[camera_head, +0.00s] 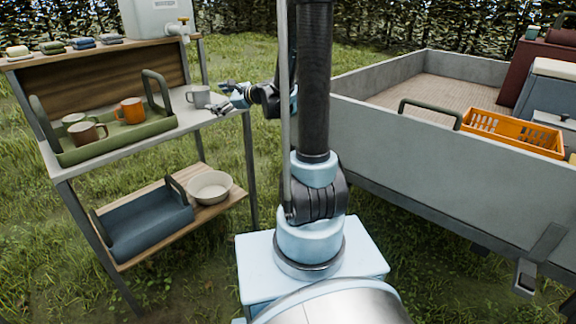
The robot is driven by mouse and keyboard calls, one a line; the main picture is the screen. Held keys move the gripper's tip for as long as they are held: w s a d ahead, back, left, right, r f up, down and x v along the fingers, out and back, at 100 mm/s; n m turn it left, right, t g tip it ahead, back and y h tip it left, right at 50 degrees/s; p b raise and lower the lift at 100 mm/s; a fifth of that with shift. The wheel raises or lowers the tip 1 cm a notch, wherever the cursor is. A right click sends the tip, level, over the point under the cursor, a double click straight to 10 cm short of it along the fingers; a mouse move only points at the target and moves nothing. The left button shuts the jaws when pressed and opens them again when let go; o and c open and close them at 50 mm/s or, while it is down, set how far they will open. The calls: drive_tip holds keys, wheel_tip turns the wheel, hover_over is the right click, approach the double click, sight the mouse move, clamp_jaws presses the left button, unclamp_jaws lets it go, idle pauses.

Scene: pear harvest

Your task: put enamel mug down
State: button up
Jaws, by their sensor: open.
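A pale grey mug (199,97), which looks like the enamel mug, stands upright on the right end of the stand's upper shelf (180,119). Its handle points left. My gripper (222,97) reaches in from the right and is open beside the mug's right side. I cannot tell whether a fingertip touches the mug. A green tray (110,146) left of it holds an orange mug (133,110), a brown mug (87,135) and another mug (72,119) partly hidden behind the brown one.
A white water container (155,17) with a tap and folded cloths (53,47) are on the top board. Below are a blue tray (150,222) and a cream bowl (210,187). A grey trailer (420,135) with an orange crate (515,130) stands right.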

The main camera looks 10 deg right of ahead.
drive_tip(key=s+d+f+n+g+h, duration=0.2)
drive_tip(key=s+d+f+n+h, duration=0.2)
drive_tip(key=s, duration=0.8)
drive_tip(key=s+d+f+n+g+h, duration=0.3)
drive_tip(key=s+d+n, duration=0.6)
drive_tip(key=s, duration=0.3)
drive_tip(key=s+d+f+n+g+h, duration=0.3)
drive_tip(key=s+d+n, duration=0.4)
drive_tip(key=s, duration=0.5)
wheel_tip(320, 180, down, 2)
drive_tip(key=shift+s+h, duration=0.4)
drive_tip(key=shift+h, duration=0.4)
drive_tip(key=shift+d, duration=0.1)
drive_tip(key=shift+w+f, duration=0.2)
drive_tip(key=shift+w, duration=0.2)
